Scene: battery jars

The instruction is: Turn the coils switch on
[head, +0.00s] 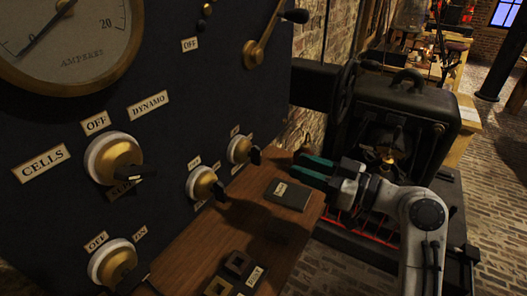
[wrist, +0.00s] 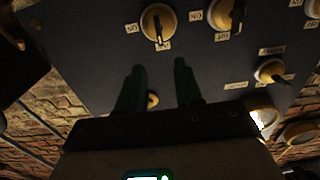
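A dark switch panel (head: 160,60) fills the left of the head view. It carries several brass rotary switches with black handles on pale rings. Two small ones, the nearer (head: 203,184) and the farther (head: 240,150), sit low at its right end. Their labels are too small to read, so I cannot tell which is the coils switch. My gripper (head: 297,167) is open, with green fingers, right of the farther switch and apart from it. In the wrist view, my gripper (wrist: 158,75) is empty; two switches (wrist: 158,22) and (wrist: 226,15) lie beyond the fingertips.
A wooden shelf (head: 185,250) runs below the panel, with a dark labelled block (head: 287,194) and a dark fitting (head: 236,275) on it. A larger cells/dynamo switch (head: 113,158) and an off/on switch (head: 112,263) are further left. A black machine (head: 405,110) stands behind my arm.

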